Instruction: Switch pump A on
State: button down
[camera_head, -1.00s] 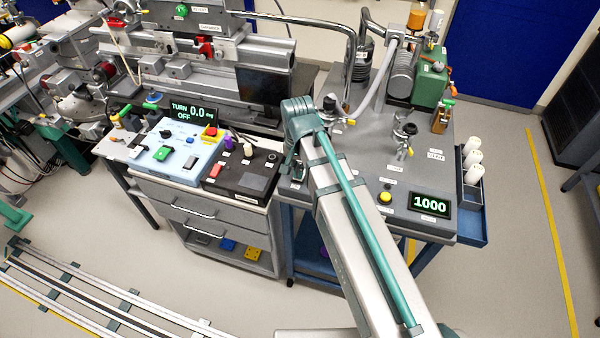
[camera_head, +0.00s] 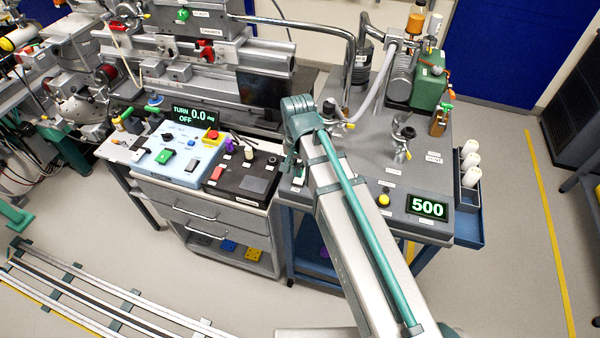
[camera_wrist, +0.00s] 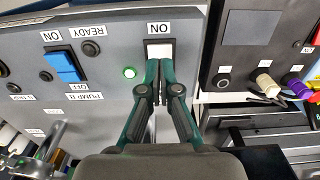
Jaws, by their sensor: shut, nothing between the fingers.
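In the wrist view, my gripper (camera_wrist: 159,62) is shut and empty. Its fingertips are at a pale switch (camera_wrist: 159,47) on the grey panel; they cover its lower part, and I cannot tell whether they touch it. An upside-down ON label (camera_wrist: 160,28) is above this switch, and any pump label below is hidden. A small lamp (camera_wrist: 129,72) beside it glows green. The blue pump B switch (camera_wrist: 65,66) is to the left, with ON and OFF labels. The pump cart display (camera_head: 428,207) reads 500.
A dark READY lamp (camera_wrist: 91,48) lies between the switches. A black control box (camera_wrist: 237,57) with knobs is close on the right. In the head view, a yellow button (camera_head: 384,200) is near the display, and white cylinders (camera_head: 471,160) stand in the cart's side tray.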

aim_at(298, 180)
jog(key=shift+r+p, duration=1.4)
jog(key=shift+r, duration=0.7)
